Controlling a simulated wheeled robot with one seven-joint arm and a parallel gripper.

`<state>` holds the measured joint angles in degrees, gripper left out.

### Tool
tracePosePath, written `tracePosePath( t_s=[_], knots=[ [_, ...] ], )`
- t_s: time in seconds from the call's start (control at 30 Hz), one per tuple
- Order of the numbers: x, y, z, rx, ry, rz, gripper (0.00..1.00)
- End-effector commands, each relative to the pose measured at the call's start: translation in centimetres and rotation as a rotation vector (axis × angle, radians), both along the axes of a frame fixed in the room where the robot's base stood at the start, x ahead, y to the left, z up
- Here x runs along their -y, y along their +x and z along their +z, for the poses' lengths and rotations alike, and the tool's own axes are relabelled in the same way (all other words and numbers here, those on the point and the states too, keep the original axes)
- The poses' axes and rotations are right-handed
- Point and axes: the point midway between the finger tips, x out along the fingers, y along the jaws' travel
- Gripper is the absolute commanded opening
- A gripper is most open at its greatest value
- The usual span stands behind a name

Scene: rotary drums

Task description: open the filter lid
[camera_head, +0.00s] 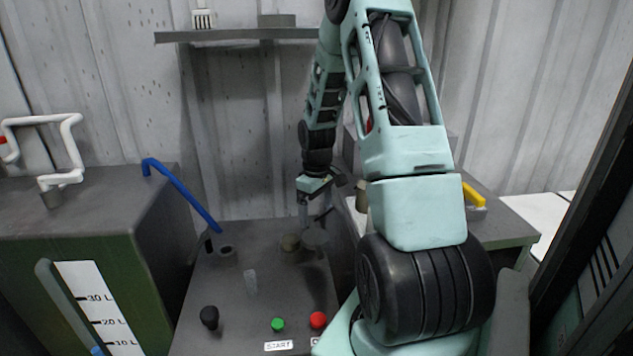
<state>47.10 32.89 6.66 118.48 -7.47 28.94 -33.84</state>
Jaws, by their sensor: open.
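A short round olive-grey housing (290,243) stands on the dark panel top, near its back. A dark round disc (315,238), which looks like the filter lid, is just to its right. I cannot tell whether the disc is tilted open or lies level. My gripper (315,212) points down above the disc, with its fingers apart and nothing seen between them. I cannot tell whether a finger touches the disc. My arm hides the area to the right of it.
The panel top holds a black knob (209,317), a green button (278,325) and a red button (318,319). A blue bar (182,193) slants at the left, beside a green tank (100,270) with white pipe (72,150). A shelf (235,35) is above. A yellow handle (472,195) is at the right.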

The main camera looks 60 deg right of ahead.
Motion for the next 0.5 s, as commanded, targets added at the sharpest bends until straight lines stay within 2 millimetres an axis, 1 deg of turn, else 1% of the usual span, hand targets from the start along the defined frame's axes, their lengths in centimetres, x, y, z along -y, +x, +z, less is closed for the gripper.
tracePosePath(
  t_s=[0.03,0.2,0.3,0.4,0.5],
  knots=[
    [0.1,0.1,1.4,0.004,-0.004,0.0,0.94],
    [0.1,0.1,5.1,0.004,-0.004,0.0,0.94],
    [0.1,0.1,6.7,0.003,-0.003,0.0,0.94],
    [0.0,0.0,7.9,0.002,-0.002,0.0,0.94],
    [0.0,0.0,8.5,0.001,-0.001,0.001,0.94]
  ],
)
